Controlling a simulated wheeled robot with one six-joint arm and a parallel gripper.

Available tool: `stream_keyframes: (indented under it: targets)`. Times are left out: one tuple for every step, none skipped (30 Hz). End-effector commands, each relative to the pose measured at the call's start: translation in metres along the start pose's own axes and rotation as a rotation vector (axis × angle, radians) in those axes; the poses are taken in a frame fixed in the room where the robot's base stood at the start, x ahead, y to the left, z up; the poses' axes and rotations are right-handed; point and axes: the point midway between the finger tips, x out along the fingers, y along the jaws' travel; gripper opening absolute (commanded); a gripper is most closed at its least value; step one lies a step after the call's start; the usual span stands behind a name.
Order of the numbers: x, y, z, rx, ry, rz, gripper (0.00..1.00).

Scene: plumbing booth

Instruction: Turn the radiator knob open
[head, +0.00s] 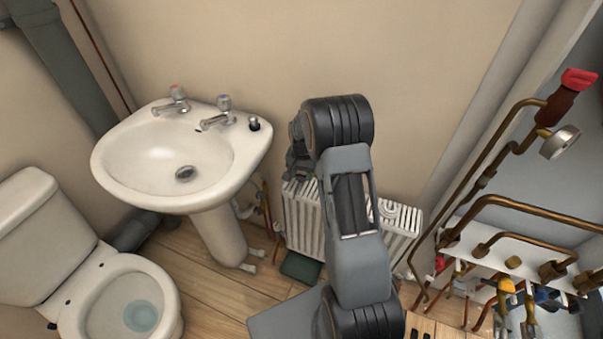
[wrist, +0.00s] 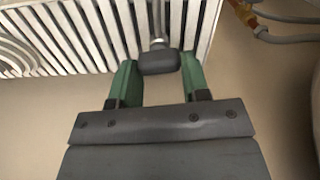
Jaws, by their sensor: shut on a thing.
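The radiator knob (wrist: 159,60) is a dark grey cap on a pale pipe at the edge of the white radiator (wrist: 60,40). My gripper (wrist: 160,72) has its two green fingers on either side of the knob in the wrist view, shut on it. In the head view the radiator (head: 303,215) stands low against the wall, partly hidden behind my arm. My gripper (head: 296,165) shows only in part there, and the knob cannot be made out.
A white pedestal sink (head: 115,160) stands left of the radiator, with a toilet (head: 95,285) further left. Copper pipes and valves (head: 530,215) fill the right side. A dark green box (head: 301,267) lies on the floor by the radiator. Grey hoses (wrist: 285,17) show at upper right.

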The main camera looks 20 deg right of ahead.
Motion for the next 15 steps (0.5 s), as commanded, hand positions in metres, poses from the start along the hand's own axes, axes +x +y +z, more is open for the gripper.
stream_keyframes:
  targets:
    - [-0.0007, -0.0004, -0.0001, -0.038, 0.0, 0.0, 0.19]
    - [-0.0007, -0.0005, -0.0001, -0.063, 0.0, 0.0, 0.19]
    - [-0.0007, -0.0007, -0.0001, -0.099, 0.0, 0.0, 0.19]
    - [-0.0008, -0.0008, -0.0001, -0.127, 0.0, 0.0, 0.19]
    - [-0.0008, -0.001, -0.0001, -0.155, 0.001, 0.0, 0.19]
    - [-0.0008, -0.0012, -0.0001, -0.194, 0.001, 0.0, 0.19]
    - [-0.0008, -0.0014, -0.0001, -0.222, 0.001, 0.0, 0.19]
    - [-0.0008, -0.0015, -0.0001, -0.251, 0.001, 0.0, 0.19]
    - [-0.0008, -0.0017, 0.0, -0.289, 0.001, 0.0, 0.19]
    - [-0.0009, -0.0019, 0.0, -0.318, 0.001, 0.0, 0.19]
    - [-0.0009, -0.002, 0.0001, -0.346, 0.001, 0.0, 0.19]
    - [-0.0009, -0.0022, 0.0001, -0.385, 0.001, 0.0, 0.19]
    - [-0.0009, -0.0024, 0.0002, -0.413, 0.001, 0.0, 0.19]
    - [-0.0009, -0.0025, 0.0002, -0.441, 0.001, 0.0, 0.19]
    - [-0.0009, -0.0027, 0.0003, -0.479, 0.001, 0.0, 0.19]
